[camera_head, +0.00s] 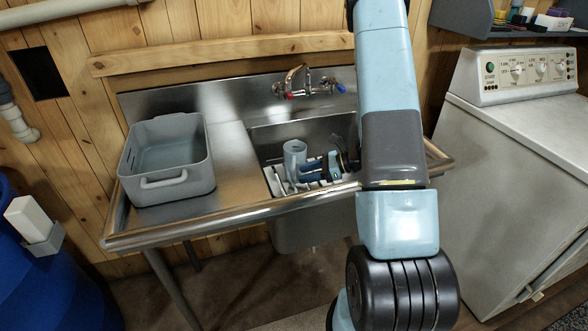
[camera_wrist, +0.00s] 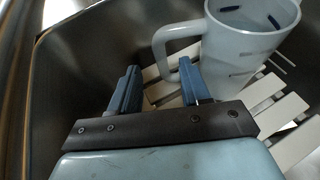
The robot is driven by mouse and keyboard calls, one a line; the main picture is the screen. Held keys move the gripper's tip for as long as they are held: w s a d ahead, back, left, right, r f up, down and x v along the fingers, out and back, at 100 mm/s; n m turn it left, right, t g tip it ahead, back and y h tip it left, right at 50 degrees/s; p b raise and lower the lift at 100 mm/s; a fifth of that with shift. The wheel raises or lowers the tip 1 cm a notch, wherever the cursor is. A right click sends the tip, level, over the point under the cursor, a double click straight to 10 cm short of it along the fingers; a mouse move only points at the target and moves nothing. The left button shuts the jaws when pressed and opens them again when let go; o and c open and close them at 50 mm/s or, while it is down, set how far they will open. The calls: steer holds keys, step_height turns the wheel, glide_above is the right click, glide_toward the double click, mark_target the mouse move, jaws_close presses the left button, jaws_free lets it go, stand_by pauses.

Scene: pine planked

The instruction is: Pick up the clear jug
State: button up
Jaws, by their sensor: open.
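The clear jug (camera_wrist: 246,45) stands upright on a white slatted rack in the sink, its handle (camera_wrist: 166,45) facing left in the wrist view. In the head view the jug (camera_head: 294,152) shows pale grey-blue in the basin. My gripper (camera_wrist: 157,84) is open, its two blue fingers pointing toward the handle. The right finger appears close to the handle's lower end; I cannot tell whether it touches. In the head view my gripper (camera_head: 313,169) is low in the basin beside the jug, partly hidden by my arm.
The white slatted rack (camera_wrist: 288,148) lies on the floor of the steel sink (camera_head: 268,134). Basin walls stand close around my gripper. A faucet (camera_head: 298,80) is on the back wall. A grey tub (camera_head: 190,186) sits on the left drainboard. A white appliance (camera_head: 505,150) stands right.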

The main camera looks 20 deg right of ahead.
mark_target(293, 183)
steer(key=shift+w+x, duration=0.2)
steer(key=shift+x, duration=2.4)
steer(key=shift+d, duration=0.1)
steer(key=shift+c, duration=0.2)
jaws_close()
